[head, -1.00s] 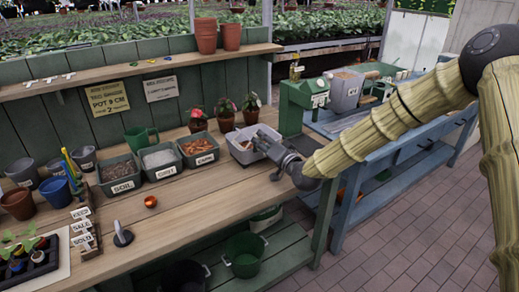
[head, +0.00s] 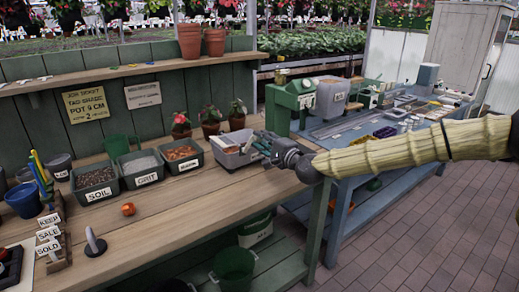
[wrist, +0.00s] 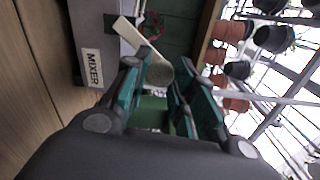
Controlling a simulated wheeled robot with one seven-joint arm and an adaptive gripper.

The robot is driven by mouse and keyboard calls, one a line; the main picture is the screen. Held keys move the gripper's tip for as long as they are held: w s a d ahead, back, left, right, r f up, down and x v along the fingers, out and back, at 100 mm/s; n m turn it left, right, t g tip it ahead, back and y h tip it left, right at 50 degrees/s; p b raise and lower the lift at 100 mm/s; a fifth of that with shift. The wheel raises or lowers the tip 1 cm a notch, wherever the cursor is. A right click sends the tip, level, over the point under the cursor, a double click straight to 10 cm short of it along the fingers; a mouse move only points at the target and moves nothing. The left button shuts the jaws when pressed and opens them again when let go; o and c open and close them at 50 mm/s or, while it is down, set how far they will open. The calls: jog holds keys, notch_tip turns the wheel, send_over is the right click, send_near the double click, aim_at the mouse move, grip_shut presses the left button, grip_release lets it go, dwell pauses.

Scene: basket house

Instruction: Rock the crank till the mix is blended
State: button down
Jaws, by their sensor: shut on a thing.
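The mixer is a grey tub (head: 231,155) on the bench's right end; in the wrist view its side (wrist: 90,40) carries a MIXER label. A pale flat crank arm (wrist: 128,33) leads to a rounded beige crank knob (wrist: 160,72). My gripper (wrist: 168,85), with teal fingers, is shut around this knob. In the head view my gripper (head: 264,146) is at the tub's right side and hides most of the crank.
Bins of soil (head: 95,177), grit (head: 139,163) and a third filling (head: 181,150) stand left of the mixer. Potted plants (head: 211,123) stand behind. A green machine (head: 290,100) is to the right. The bench front (head: 180,205) is mostly clear.

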jog(key=shift+w+d+f+m+b, duration=0.2)
jog(key=shift+d+f+m+b, duration=0.15)
jog(key=shift+m+b, duration=0.5)
jog(key=shift+w+d+f+m+b, duration=0.2)
jog(key=shift+f+m+b, duration=0.1)
jog(key=shift+m+b, duration=0.5)
jog(key=c, duration=1.1)
grip_release()
jog(key=shift+c, duration=0.2)
jog(key=shift+s, duration=0.15)
jog(key=v, duration=1.2)
jog(key=shift+d, duration=0.1)
